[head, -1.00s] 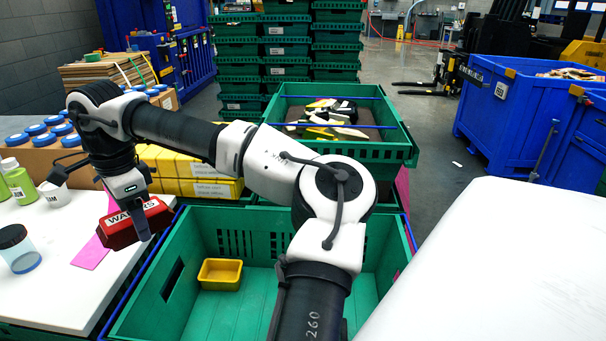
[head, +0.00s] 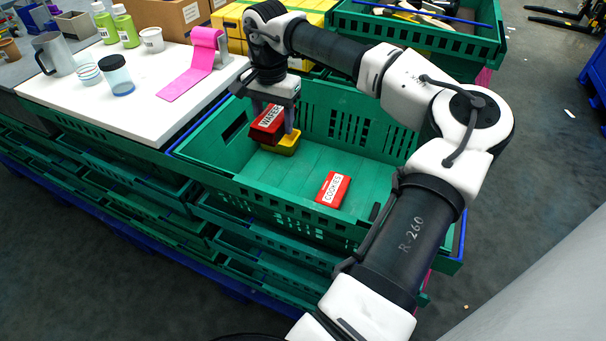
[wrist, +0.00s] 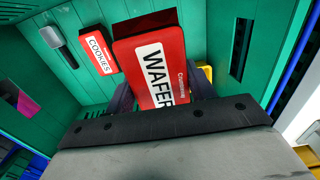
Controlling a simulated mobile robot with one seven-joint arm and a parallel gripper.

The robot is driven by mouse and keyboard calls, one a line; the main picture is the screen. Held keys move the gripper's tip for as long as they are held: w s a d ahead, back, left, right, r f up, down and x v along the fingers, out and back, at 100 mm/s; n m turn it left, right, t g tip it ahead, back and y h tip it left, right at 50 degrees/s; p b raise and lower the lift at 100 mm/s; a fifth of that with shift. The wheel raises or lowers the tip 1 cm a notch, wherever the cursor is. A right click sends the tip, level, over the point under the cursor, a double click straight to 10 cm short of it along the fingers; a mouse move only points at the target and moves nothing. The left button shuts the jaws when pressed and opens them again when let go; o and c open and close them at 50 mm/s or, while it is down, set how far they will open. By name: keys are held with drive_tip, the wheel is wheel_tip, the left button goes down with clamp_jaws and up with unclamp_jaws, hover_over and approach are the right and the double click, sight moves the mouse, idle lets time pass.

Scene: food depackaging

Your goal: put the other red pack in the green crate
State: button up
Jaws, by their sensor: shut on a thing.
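My gripper (head: 276,116) is shut on the red wafers pack (head: 266,124), which has a white label. It holds the pack over the left part of the green crate (head: 285,207), near the small yellow tray (head: 284,147). In the wrist view the wafers pack (wrist: 150,55) sits between the two fingers, with crate floor around it. The other red pack, labelled COOKIES (head: 333,189), lies flat on the crate floor toward the front. It also shows in the wrist view (wrist: 98,48), apart from the held pack. The pack's exact height above the floor is hard to tell.
A white table (head: 140,112) stands left of the crate, with a pink strip (head: 192,65), a blue-based jar (head: 115,75) and green bottles. A second green crate (head: 440,42) with contents stands behind. The right part of the crate floor is clear.

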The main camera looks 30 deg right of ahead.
sight(279, 181)
wheel_tip(279, 181, down, 17)
drive_tip(key=shift+f+p, duration=0.1)
drive_tip(key=shift+p, duration=0.8)
drive_tip(key=shift+f, duration=0.2)
drive_tip(key=o, duration=1.1)
drive_tip(key=shift+r, duration=0.15)
wheel_tip(279, 181, up, 12)
drive_tip(key=b, duration=0.2)
drive_tip(key=shift+r, duration=0.1)
